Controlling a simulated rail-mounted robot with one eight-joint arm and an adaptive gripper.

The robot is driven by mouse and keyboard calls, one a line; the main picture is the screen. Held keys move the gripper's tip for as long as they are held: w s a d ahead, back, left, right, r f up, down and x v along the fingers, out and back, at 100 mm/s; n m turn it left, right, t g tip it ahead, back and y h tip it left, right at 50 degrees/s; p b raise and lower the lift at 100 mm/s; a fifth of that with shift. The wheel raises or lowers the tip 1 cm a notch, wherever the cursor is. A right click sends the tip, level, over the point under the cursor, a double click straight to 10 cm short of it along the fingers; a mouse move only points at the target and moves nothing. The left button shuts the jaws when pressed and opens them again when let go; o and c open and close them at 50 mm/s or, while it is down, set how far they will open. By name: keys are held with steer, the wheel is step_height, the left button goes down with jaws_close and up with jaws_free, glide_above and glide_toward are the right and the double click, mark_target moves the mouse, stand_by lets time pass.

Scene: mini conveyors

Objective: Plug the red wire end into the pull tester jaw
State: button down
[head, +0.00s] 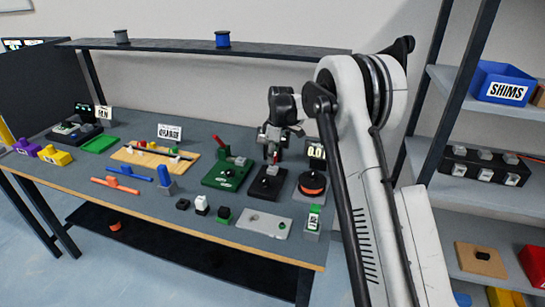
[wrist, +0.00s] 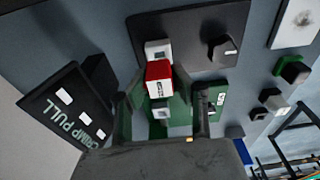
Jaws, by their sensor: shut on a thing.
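My gripper (head: 273,147) is pointing down over the bench and is shut on the red wire end (wrist: 158,71), a small red block with a white lower part in the wrist view. In the head view only a small bit of red shows below the fingers. A light grey block, seemingly the tester jaw (wrist: 157,48), stands on a dark base plate (wrist: 195,45) right beyond the red end. The two look close together; I cannot tell whether they touch. The dark base also shows below my gripper in the head view (head: 265,193).
A green base with a red lever (head: 226,174) stands left of my gripper. A round orange-banded device (head: 312,184) and a 0.0 display (head: 317,152) stand right. A CRIMP PULL sign (wrist: 70,115) is at lower left in the wrist view. Small blocks (head: 201,204) lie in front.

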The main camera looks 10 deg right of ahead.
mark_target(276, 154)
steer(key=shift+f+b, duration=0.85)
steer(key=shift+f, duration=0.5)
steer(key=c, duration=1.4)
jaws_free()
steer(key=shift+o, duration=0.2)
steer(key=r, duration=0.4)
steer(key=d+r, duration=0.1)
steer(key=r, duration=0.7)
steer(key=shift+s+d, duration=0.15)
steer(key=shift+s, duration=0.25)
